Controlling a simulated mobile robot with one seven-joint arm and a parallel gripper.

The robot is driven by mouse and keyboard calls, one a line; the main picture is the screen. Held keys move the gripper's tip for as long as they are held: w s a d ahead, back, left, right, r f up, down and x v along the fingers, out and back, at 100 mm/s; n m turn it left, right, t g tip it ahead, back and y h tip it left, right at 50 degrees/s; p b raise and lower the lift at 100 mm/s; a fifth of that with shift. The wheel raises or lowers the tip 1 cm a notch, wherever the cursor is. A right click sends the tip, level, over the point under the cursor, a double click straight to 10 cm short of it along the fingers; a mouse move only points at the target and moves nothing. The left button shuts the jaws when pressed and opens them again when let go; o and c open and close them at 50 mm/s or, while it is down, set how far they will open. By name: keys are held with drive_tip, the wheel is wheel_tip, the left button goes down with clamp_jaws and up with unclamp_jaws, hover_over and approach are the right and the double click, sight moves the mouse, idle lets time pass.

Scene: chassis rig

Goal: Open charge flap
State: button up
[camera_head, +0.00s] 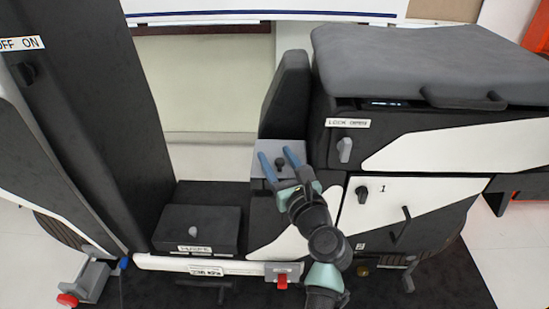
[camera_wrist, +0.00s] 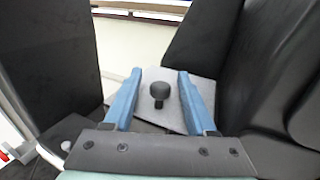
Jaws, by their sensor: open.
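A light grey plate (camera_head: 299,146) with a black knob (camera_head: 280,164) sits on the black body in the middle of the head view. No readable label marks it as the charge flap, but it lies flat and looks closed. In the wrist view the plate (camera_wrist: 165,118) and its knob (camera_wrist: 159,91) lie between my fingers. My gripper (camera_head: 277,153) is open, with its blue fingers on either side of the knob. In the wrist view my gripper (camera_wrist: 159,71) is empty. I cannot tell whether the fingers touch the plate.
A dark upright backrest (camera_head: 287,95) rises just behind the plate. A tall black panel (camera_head: 90,110) stands at the left and a black box (camera_head: 197,229) lies low beside it. A cabinet door marked 1 (camera_head: 385,222) and a grey padded seat (camera_head: 430,60) are at the right.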

drive_tip(key=shift+x, duration=0.85)
drive_tip(key=shift+c, duration=0.2)
clamp_jaws()
idle(0.7)
